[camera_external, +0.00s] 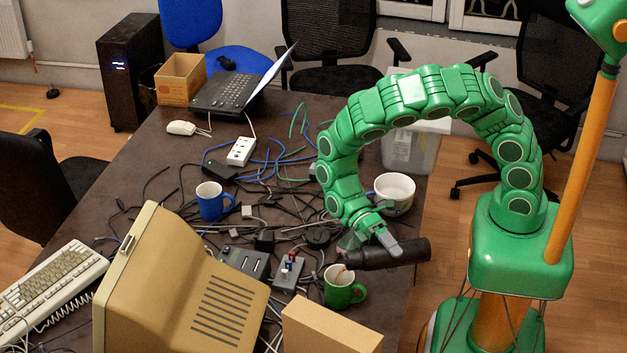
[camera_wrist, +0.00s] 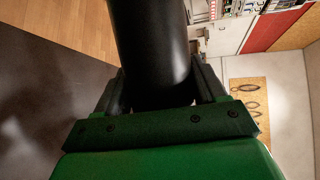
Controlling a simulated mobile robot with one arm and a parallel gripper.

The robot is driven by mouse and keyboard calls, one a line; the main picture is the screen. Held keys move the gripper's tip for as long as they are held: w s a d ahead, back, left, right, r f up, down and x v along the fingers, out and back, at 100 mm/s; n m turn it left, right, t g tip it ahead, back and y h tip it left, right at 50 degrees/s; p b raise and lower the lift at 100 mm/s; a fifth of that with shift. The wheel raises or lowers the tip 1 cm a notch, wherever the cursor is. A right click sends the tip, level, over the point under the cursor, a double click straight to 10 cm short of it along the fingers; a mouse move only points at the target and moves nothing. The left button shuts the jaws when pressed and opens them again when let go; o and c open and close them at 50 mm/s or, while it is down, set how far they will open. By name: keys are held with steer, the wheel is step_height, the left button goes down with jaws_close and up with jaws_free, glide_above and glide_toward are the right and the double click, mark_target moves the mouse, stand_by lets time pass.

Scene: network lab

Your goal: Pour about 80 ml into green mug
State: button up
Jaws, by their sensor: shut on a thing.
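The green mug (camera_external: 343,292) stands upright near the table's front right edge. My gripper (camera_external: 384,244) is shut on a black cylindrical bottle (camera_external: 405,252). The bottle is tipped to nearly level, with its left end just above the mug. A thin brownish streak shows at the mug's mouth; whether it is falling liquid or the contents, I cannot tell. The level in the mug is not clear. In the wrist view the black bottle (camera_wrist: 152,50) sits between my two fingers; its mouth and the mug are not in that view.
A white bowl (camera_external: 394,192) stands behind the bottle and a blue mug (camera_external: 211,201) to the left. A grey box with switches (camera_external: 289,272) is just left of the green mug. A beige monitor (camera_external: 180,285) and a cardboard box (camera_external: 325,330) crowd the front. Cables cover mid-table.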

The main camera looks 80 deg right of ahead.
mark_target(395, 264)
steer(key=shift+r+m+p, duration=0.3)
steer(key=shift+p, duration=0.05)
stand_by(1.5)
steer(key=shift+s+d+f+n+t, duration=0.1)
steer(key=shift+s+f+n+t, duration=0.1)
steer(key=shift+f+n, duration=0.3)
steer(key=shift+s+f+n+t, duration=0.15)
steer(key=shift+f+n, duration=0.15)
steer(key=shift+f, duration=0.25)
steer(key=shift+s+d+f+n+t, duration=0.15)
steer(key=shift+s+f+n+t, duration=0.15)
steer(key=shift+f+n, duration=0.25)
steer(key=shift+s+f, duration=0.1)
steer(key=shift+f, duration=0.25)
stand_by(0.9)
